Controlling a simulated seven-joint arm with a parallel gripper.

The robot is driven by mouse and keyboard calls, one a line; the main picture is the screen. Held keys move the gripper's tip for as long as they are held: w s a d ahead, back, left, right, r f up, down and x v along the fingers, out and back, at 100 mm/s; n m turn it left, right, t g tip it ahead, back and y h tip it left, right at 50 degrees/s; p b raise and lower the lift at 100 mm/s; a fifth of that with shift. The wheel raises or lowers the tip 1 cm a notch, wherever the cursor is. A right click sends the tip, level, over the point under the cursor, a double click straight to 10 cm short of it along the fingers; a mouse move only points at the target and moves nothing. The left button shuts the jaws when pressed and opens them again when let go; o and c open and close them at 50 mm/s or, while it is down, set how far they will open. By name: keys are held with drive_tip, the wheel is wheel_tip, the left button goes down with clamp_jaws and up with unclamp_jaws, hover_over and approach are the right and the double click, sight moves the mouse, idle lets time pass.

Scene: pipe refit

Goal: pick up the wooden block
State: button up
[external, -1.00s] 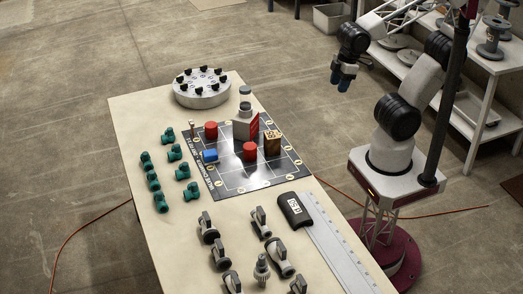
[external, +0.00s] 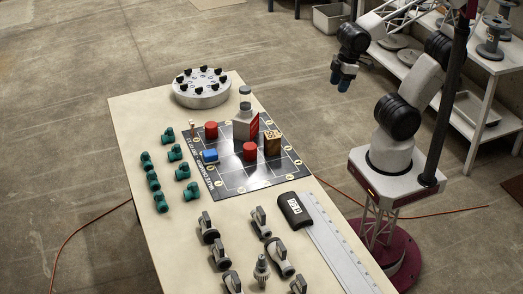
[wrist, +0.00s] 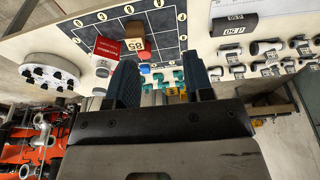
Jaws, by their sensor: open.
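The wooden block (external: 272,142) is a brown cube with dark markings. It sits on the dark gridded mat (external: 235,182), right of a red cylinder (external: 250,151). It also shows in the wrist view (wrist: 134,42), left of centre near the top. My gripper (external: 342,84) hangs in the air beyond the table's right edge, up and to the right of the block, apart from it. In the wrist view my gripper (wrist: 164,84) shows two blue fingers spread apart with nothing held between them.
Another red cylinder (external: 211,130) and a blue block (external: 209,156) are on the mat. Green fittings (external: 153,181) lie left, valves (external: 210,229) in front, and a round grey carousel (external: 201,90) behind.

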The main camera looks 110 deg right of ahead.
drive_tip(key=shift+o, duration=0.5)
drive_tip(key=o, duration=0.7)
drive_tip(key=w+d+f+t+h, duration=0.1)
drive_tip(key=w+d+f+t, duration=0.4)
drive_tip(key=w+f, duration=0.55)
drive_tip(key=m+t, duration=0.1)
drive_tip(key=t, duration=0.4)
approach(272, 143)
drive_tip(key=d, duration=0.2)
drive_tip(key=shift+w+d+f+t, duration=0.25)
drive_tip(key=shift+f+t, duration=0.15)
drive_tip(key=shift+f, duration=0.25)
drive_tip(key=shift+w, duration=0.15)
drive_tip(key=shift+x, duration=1.15)
